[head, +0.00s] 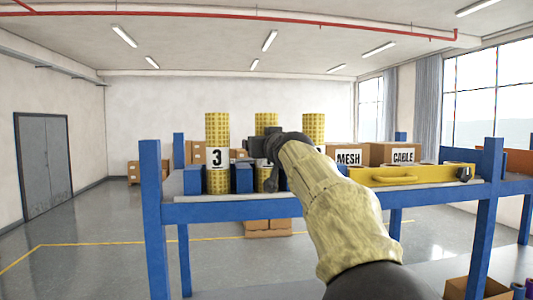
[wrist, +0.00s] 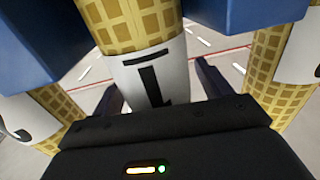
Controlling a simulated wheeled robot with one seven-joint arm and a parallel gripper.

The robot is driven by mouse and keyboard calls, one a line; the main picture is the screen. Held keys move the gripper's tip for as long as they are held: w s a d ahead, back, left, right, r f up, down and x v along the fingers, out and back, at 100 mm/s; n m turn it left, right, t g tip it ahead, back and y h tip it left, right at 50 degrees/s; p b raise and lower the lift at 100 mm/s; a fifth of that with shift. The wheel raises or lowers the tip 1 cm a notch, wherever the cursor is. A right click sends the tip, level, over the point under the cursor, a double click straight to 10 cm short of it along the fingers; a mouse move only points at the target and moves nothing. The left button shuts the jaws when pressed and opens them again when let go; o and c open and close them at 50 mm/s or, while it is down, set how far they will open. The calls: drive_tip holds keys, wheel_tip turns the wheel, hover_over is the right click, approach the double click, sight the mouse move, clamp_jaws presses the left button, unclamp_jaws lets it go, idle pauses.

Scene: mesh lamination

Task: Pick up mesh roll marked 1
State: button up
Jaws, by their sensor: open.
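The mesh roll marked 1 is an upright yellow mesh cylinder with a white label; its top (head: 265,121) shows at the middle of the rack in the head view. In the wrist view its label (wrist: 150,80) faces me, with the 1 upside down. My gripper (head: 264,148) is at this roll and hides its label in the head view. In the wrist view my gripper (wrist: 161,88) is open, with one dark finger on each side of the roll. I cannot tell whether the fingers touch it.
A roll marked 3 (head: 217,128) stands to the left, another roll (head: 313,127) to the right. Blue blocks (head: 244,178) stand between rolls. A yellow handled case (head: 412,176) and MESH (head: 348,157) and CABLE (head: 403,155) boxes are to the right. A blue frame (head: 152,215) borders the rack.

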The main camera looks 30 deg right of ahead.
drive_tip(key=c, duration=1.1)
drive_tip(key=shift+c, duration=0.2)
drive_tip(key=shift+r, duration=0.15)
wheel_tip(320, 180, up, 10)
drive_tip(key=p, duration=0.3)
